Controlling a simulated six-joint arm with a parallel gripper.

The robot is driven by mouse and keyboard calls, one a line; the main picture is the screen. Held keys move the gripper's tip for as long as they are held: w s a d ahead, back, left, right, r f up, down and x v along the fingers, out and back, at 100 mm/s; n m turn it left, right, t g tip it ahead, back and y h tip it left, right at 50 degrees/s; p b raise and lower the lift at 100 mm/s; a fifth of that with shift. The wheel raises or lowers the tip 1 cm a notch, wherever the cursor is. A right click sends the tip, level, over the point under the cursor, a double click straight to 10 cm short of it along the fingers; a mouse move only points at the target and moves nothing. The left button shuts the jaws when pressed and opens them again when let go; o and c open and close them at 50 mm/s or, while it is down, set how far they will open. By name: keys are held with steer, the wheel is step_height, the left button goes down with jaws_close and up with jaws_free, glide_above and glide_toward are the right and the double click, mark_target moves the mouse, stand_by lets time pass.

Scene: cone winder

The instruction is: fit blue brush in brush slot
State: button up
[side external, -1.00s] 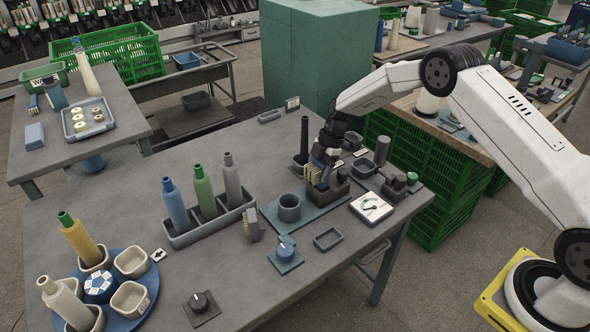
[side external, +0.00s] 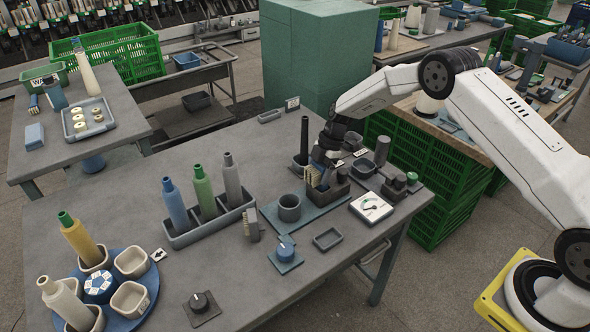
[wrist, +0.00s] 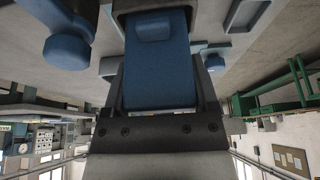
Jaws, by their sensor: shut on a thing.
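My gripper (side external: 324,166) is at the back right of the grey table, pointing down and shut on the blue brush. In the wrist view the blue brush (wrist: 158,70) fills the space between the fingers. In the side view its pale bristles (side external: 314,178) show at the left of the gripper. The brush is over or at a dark slotted block (side external: 340,187), which looks like the brush slot. The gripper partly hides this block, and I cannot tell how deep the brush sits in it.
A grey cup (side external: 289,207) stands left of the block on a blue-grey plate (side external: 272,213). A dark upright rod (side external: 304,140) is close behind the gripper. A white dial (side external: 371,207) lies to the right. A grey brush (side external: 252,224) stands farther left.

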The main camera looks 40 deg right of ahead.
steer(key=shift+f, duration=0.7)
stand_by(1.0)
steer(key=o, duration=1.3)
steer(key=shift+c, duration=0.2)
steer(key=shift+r, duration=0.15)
steer(key=shift+r, duration=3.85)
steer(key=shift+s+r, duration=0.1)
